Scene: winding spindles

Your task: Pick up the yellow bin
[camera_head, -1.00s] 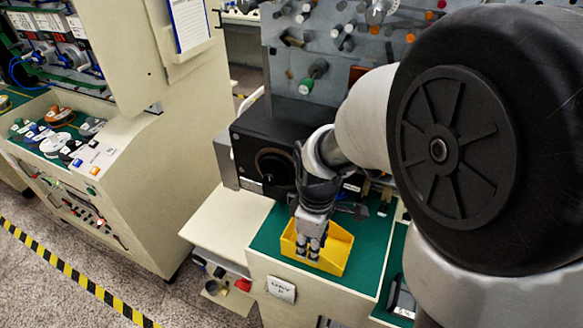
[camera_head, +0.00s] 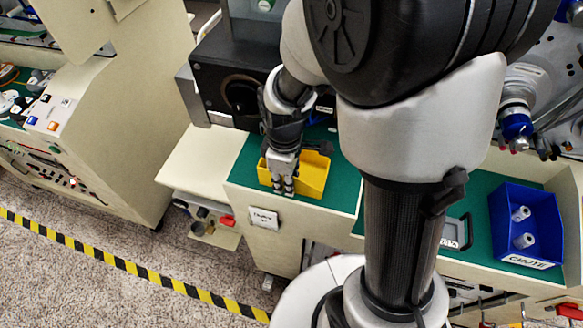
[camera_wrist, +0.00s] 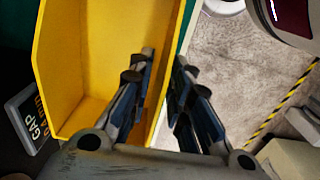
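The yellow bin (camera_head: 312,175) stands on the green top of the workbench, in front of a black machine. In the wrist view the bin (camera_wrist: 90,60) fills the upper left, and its inside looks empty. My gripper (camera_head: 283,186) points down at the bin's front left part. In the wrist view my gripper (camera_wrist: 164,62) straddles one bin wall, with one finger inside and the other outside. The fingertips are close together with the wall between them. I cannot tell whether they press on it.
A blue bin (camera_head: 500,225) with white spindles stands to the right on green. A black machine (camera_head: 225,85) is right behind the yellow bin. A small label plate (camera_head: 264,217) is on the bench front. Floor with yellow-black tape (camera_head: 130,266) is open at the lower left.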

